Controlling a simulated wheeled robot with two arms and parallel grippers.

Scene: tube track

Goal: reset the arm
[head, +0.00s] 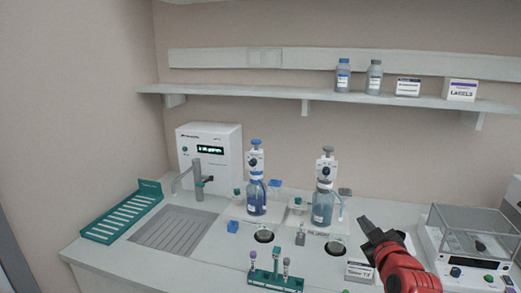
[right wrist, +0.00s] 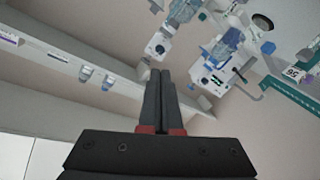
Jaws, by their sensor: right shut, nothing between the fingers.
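My right arm (head: 398,268) is red and comes in from the lower right in the head view. Its dark gripper (head: 368,226) is above the counter, left of the balance, and points up and to the left. In the right wrist view the two black fingers (right wrist: 159,90) lie close together, shut with nothing between them. The gripper touches nothing that I can see. My left arm and gripper are not in view.
A green rack (head: 275,281) with several tubes stands at the front of the counter (head: 190,275). Two dispenser bottles (head: 257,196) (head: 322,205) stand behind it. A balance (head: 470,262) stands at right. A shelf (head: 230,92) with bottles runs along the wall.

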